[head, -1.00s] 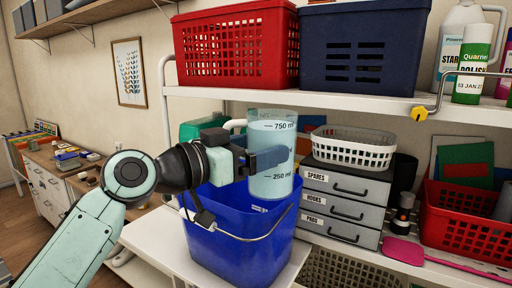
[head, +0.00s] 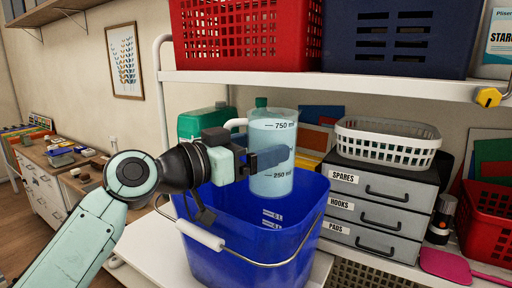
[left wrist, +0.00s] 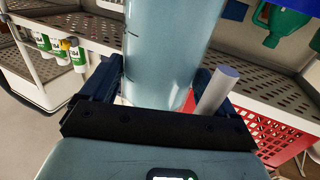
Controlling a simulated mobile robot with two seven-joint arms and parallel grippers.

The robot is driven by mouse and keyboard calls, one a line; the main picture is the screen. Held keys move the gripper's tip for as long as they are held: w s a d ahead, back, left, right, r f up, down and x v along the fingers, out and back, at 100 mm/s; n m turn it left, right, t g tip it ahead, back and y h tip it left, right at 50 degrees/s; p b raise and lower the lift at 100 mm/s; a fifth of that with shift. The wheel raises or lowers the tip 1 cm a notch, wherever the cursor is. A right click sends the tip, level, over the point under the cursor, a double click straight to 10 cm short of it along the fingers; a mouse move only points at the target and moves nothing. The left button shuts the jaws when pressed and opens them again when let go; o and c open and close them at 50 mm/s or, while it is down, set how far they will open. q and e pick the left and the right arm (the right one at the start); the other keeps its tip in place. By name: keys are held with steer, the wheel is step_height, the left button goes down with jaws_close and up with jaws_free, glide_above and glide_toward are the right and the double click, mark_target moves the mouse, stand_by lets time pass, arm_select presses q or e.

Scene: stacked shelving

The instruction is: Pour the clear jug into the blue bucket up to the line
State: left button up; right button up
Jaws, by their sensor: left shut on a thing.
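The clear jug (head: 272,183) is upright, marked 750 ml and 250 ml, and holds pale blue liquid to around the 750 ml mark. My left gripper (head: 262,160) is shut on it, with blue fingers across its middle. The left wrist view shows the jug (left wrist: 170,45) between the fingers. The blue bucket (head: 250,262) stands on a white surface below, its handle hanging over the front. The jug's base shows in front of the bucket's inner back wall, near rim height. Litre marks show on that wall; the bucket's floor is hidden. My right gripper is not in view.
A drawer unit (head: 375,208) with a white basket (head: 388,148) on top stands close right of the bucket. A shelf above (head: 350,84) carries a red basket (head: 250,40) and a dark blue basket (head: 395,38). A green container (head: 200,124) stands behind the jug.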

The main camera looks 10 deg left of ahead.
arm_select(q)
steer(key=shift+s+r, duration=0.15)
steer(key=shift+r, duration=0.05)
steer(key=shift+f, duration=0.1)
steer(key=n, duration=0.1)
steer(key=n+b, duration=0.1)
steer(key=shift+s+d+f+n, duration=0.3)
steer(key=shift+f+n, duration=0.1)
steer(key=n, duration=0.1)
steer(key=n+b, duration=0.1)
steer(key=shift+s+d+f+n+t, duration=0.25)
steer(key=shift+d+n+t, duration=0.05)
steer(key=shift+t, duration=0.1)
steer(key=shift+r, duration=0.1)
steer(key=shift+n, duration=0.3)
steer(key=n, duration=0.2)
steer(key=shift+w+a+r+n+t+p, duration=0.15)
steer(key=shift+a+r+n+t+p, duration=0.05)
steer(key=shift+n+t+p, duration=0.15)
steer(key=shift+f, duration=0.1)
